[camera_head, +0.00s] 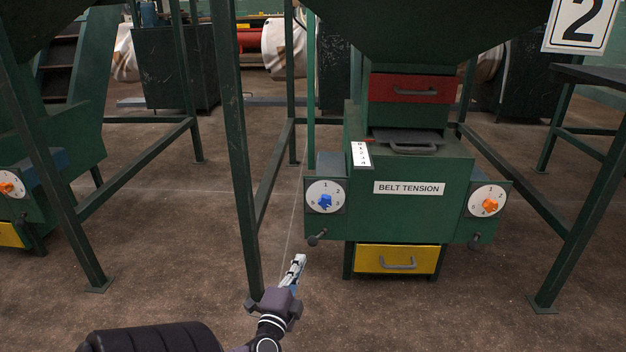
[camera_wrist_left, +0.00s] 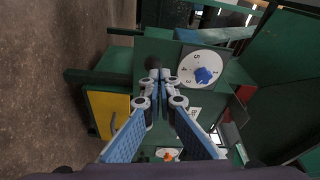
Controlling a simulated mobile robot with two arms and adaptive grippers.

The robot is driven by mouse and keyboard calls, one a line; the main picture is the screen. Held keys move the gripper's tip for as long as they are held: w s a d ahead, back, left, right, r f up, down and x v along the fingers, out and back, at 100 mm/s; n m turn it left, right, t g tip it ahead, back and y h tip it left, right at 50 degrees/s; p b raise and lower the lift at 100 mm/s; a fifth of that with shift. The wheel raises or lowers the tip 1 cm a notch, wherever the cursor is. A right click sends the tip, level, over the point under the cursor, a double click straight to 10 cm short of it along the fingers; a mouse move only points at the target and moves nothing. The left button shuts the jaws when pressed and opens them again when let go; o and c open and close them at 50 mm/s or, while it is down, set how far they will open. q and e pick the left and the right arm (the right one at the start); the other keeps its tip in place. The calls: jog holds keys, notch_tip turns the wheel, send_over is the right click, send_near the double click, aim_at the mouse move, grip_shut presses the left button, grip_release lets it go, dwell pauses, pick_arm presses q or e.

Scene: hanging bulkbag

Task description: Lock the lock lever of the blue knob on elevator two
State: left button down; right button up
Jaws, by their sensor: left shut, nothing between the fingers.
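The blue knob (camera_head: 325,202) sits on a white numbered dial at the left of the green elevator two machine (camera_head: 420,215). Its lock lever (camera_head: 316,238), a dark stick with a round end, juts out just below the dial. My left gripper (camera_head: 298,262) is shut and empty, below and a little left of the lever in the head view. The left wrist view shows the blue knob (camera_wrist_left: 204,75) right of the closed fingertips (camera_wrist_left: 161,78). The lever's dark ball (camera_wrist_left: 152,62) shows just beyond the tips; I cannot tell whether they touch. My right gripper is not in view.
An orange knob (camera_head: 490,205) with its own lever (camera_head: 475,242) is on the machine's right side. A yellow drawer (camera_head: 396,259) is below and a red drawer (camera_head: 411,88) above. A green post (camera_head: 240,150) stands left of the machine. Open floor lies in front.

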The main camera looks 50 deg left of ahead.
pick_arm(q)
jog(key=shift+s+a, duration=0.15)
jog(key=shift+s, duration=0.4)
jog(key=shift+s+a, duration=0.15)
jog(key=shift+s, duration=0.35)
